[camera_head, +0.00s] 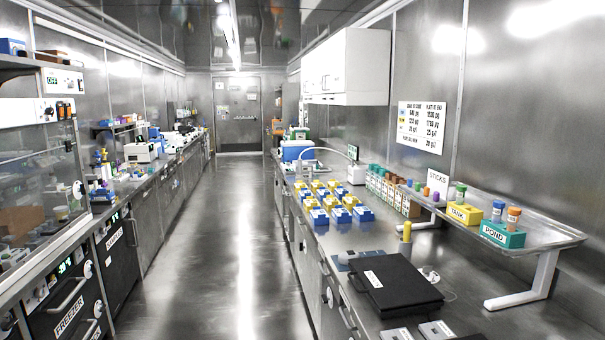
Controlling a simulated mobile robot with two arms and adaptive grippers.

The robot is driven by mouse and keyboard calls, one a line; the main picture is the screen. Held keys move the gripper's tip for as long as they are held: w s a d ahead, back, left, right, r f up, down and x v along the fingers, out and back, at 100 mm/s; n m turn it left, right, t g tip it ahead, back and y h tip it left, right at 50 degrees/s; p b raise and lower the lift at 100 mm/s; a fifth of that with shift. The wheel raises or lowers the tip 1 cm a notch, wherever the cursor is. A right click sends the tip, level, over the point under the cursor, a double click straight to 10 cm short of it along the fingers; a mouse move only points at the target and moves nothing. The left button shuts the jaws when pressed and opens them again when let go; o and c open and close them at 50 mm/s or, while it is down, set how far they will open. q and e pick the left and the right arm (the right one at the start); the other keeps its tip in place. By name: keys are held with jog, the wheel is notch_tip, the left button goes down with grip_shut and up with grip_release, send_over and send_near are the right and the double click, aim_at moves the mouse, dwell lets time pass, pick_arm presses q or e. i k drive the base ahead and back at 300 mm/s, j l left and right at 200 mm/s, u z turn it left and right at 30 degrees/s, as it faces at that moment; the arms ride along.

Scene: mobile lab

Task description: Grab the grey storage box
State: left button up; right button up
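I cannot make out with certainty a grey storage box. A flat, dark grey to black box (396,285) with a white label on its lid lies shut on the right-hand steel counter (500,320). Two small light grey items (437,330) with labels sit in front of it, partly cut off by the bottom edge. Neither of my grippers shows in the head view, so their distance to any box cannot be told.
A raised steel shelf (555,236) behind the dark box bears a green rack (503,236) and a yellow rack (464,213). Several blue and yellow blocks (338,201) stand farther along. The aisle floor (215,250) is clear. Freezer units (65,300) line the left.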

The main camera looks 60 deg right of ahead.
aim_at(308, 169)
jog(key=z, duration=2)
jog(key=i+j+u, duration=0.1)
jog(key=i+u, duration=0.35)
jog(key=i, duration=3.8)
jog(key=l+z, duration=0.05)
